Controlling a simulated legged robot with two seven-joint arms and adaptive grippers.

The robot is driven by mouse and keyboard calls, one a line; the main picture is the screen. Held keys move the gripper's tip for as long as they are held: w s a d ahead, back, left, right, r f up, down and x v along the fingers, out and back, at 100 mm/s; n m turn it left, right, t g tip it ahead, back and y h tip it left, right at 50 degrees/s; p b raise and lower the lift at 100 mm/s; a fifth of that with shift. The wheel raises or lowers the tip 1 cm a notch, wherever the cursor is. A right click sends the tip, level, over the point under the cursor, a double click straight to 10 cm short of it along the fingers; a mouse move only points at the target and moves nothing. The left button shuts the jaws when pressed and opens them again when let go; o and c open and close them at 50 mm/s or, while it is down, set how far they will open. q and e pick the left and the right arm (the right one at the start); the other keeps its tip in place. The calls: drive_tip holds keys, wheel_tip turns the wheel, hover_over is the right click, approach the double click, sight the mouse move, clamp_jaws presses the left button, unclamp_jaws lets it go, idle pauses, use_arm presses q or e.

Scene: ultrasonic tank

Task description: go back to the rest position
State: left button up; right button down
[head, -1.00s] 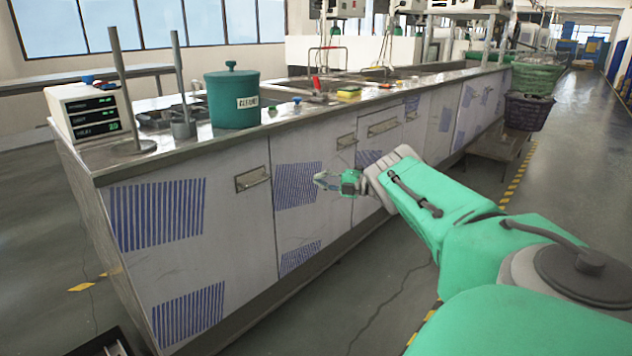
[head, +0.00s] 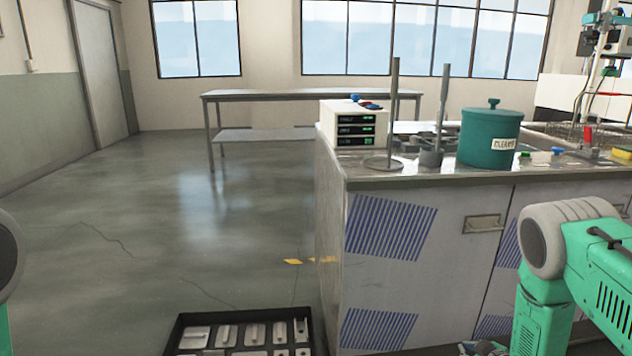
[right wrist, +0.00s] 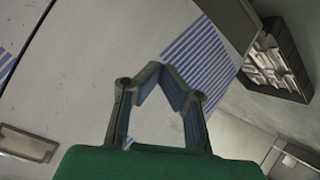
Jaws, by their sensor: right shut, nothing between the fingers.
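My right arm enters the head view at the right edge, in front of the cabinets. Its gripper (head: 484,348) shows only partly, cut off by the bottom edge. In the right wrist view the right gripper (right wrist: 162,70) is shut with its fingers together and holds nothing. Behind its fingers is the cabinet front with a blue striped patch (right wrist: 203,52). A small part of my left arm shows at the left edge of the head view; the left gripper is out of view.
The steel-topped counter (head: 425,178) carries a display box (head: 352,128), two rod stands and a teal lidded pot (head: 489,137). A black tray (head: 180,325) of metal parts is low at the bottom, also in the right wrist view (right wrist: 285,45). A table (head: 300,95) stands behind; the left floor is clear.

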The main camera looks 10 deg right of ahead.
drive_tip(key=s+a+f+m+g, duration=0.2)
drive_tip(key=s+a+f+g, duration=0.15)
drive_tip(key=s+a, duration=0.6)
drive_tip(key=s+a+r+m+g, duration=0.1)
drive_tip(key=s+a+g, duration=0.25)
drive_tip(key=s, duration=0.45)
drive_tip(key=s+a+r+g+y, duration=0.1)
drive_tip(key=s+a+r+g, duration=0.1)
drive_tip(key=s+a, duration=0.45)
drive_tip(key=s+a+r+m+g, duration=0.1)
drive_tip(key=s+a+g, duration=0.1)
drive_tip(key=s, duration=0.8)
wheel_tip(320, 180, up, 13)
drive_tip(key=p, duration=1.3)
drive_tip(key=shift+w+a, duration=0.15)
drive_tip(key=shift+w, duration=0.15)
